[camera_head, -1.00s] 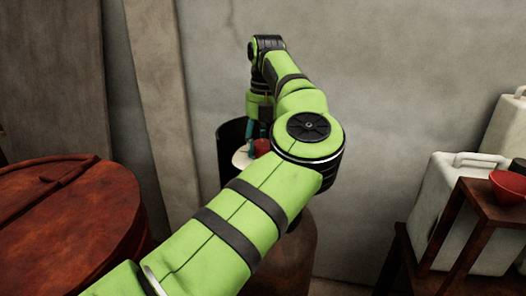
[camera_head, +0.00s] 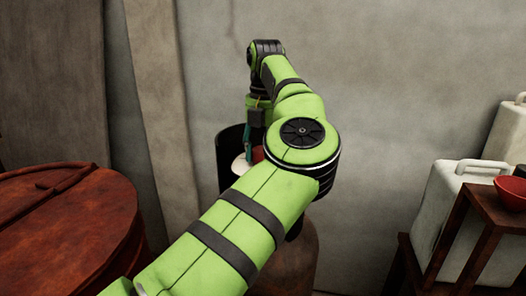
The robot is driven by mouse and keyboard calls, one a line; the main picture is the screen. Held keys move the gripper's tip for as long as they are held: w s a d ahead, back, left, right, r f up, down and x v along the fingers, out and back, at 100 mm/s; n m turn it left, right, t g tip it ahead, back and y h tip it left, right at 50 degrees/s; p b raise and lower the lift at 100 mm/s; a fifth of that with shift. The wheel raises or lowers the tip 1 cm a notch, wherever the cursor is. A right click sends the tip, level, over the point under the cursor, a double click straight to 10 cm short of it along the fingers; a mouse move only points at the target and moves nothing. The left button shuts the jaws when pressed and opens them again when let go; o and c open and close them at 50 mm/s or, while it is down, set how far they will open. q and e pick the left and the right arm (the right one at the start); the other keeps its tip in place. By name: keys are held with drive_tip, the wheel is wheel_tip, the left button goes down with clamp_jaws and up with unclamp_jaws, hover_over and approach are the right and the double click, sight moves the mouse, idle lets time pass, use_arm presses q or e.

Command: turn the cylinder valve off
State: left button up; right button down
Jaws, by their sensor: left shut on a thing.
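The gas cylinder (camera_head: 302,262) is brown and stands against the back wall, mostly behind my left arm. A dark curved collar (camera_head: 228,158) rises around its top. Inside the collar a small part of the red valve wheel (camera_head: 258,155) shows, with a pale round part (camera_head: 240,166) beside it. My left gripper (camera_head: 251,150) points down into the collar and is shut on the red valve wheel. My forearm hides the right side of the wheel and much of the fingers. My right gripper is not in view.
A large rust-red lidded vat (camera_head: 60,235) stands at the left. At the right, a white canister (camera_head: 445,205) stands behind a brown wooden stand (camera_head: 480,225) bearing a red bowl (camera_head: 511,192). Another pale canister (camera_head: 508,130) is at the right edge. The wall (camera_head: 400,80) is close behind.

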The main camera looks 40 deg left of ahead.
use_arm(q)
drive_tip(key=shift+f, duration=0.2)
drive_tip(key=o, duration=1.1)
drive_tip(key=shift+o, duration=0.2)
drive_tip(key=shift+r, duration=0.2)
drive_tip(key=shift+d+r, duration=0.15)
drive_tip(key=shift+r, duration=3.45)
